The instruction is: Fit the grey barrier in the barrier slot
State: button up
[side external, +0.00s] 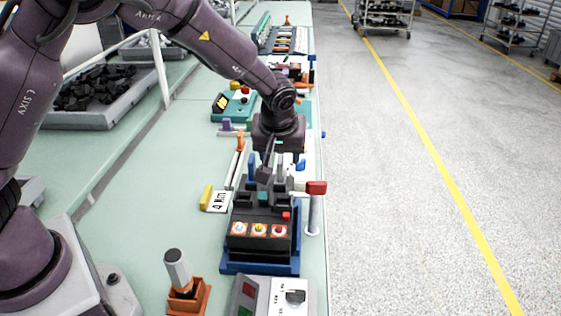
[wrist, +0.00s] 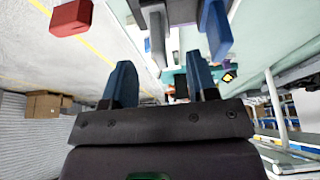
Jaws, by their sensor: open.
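My gripper (side external: 276,167) hangs low over the back of the black breaker unit (side external: 258,212). Its two blue fingers are apart in the wrist view (wrist: 160,76), with no thing clearly gripped between them. A thin grey plate, which looks like the grey barrier (wrist: 156,38), stands just beyond the fingertips in the wrist view. In the side view a slanted dark grey piece (side external: 266,163) shows below my gripper; I cannot tell whether it is the same plate. Upright grey parts (side external: 280,187) rise from the unit. The barrier slot cannot be made out.
A red-topped lever (side external: 316,187) stands right of the unit and shows at the upper left in the wrist view (wrist: 70,17). A blue piece (wrist: 217,30) is at the upper right there. A grey control box (side external: 273,296) and an orange holder (side external: 187,296) lie in front.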

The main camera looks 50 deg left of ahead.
jog(key=v, duration=0.8)
jog(key=shift+r, duration=0.3)
jog(key=s+a+r+m+h, duration=0.1)
jog(key=s+r+m, duration=0.2)
jog(key=s, duration=0.5)
jog(key=s+a+r+m+t+h, duration=0.1)
jog(key=s+a+r+m, duration=0.1)
jog(key=s, duration=0.6)
jog(key=s+a+r+m+t+h, duration=0.1)
jog(key=s+r+m, duration=0.3)
jog(key=s, duration=0.4)
jog(key=shift+a+r, duration=0.5)
jog(key=shift+r, duration=0.1)
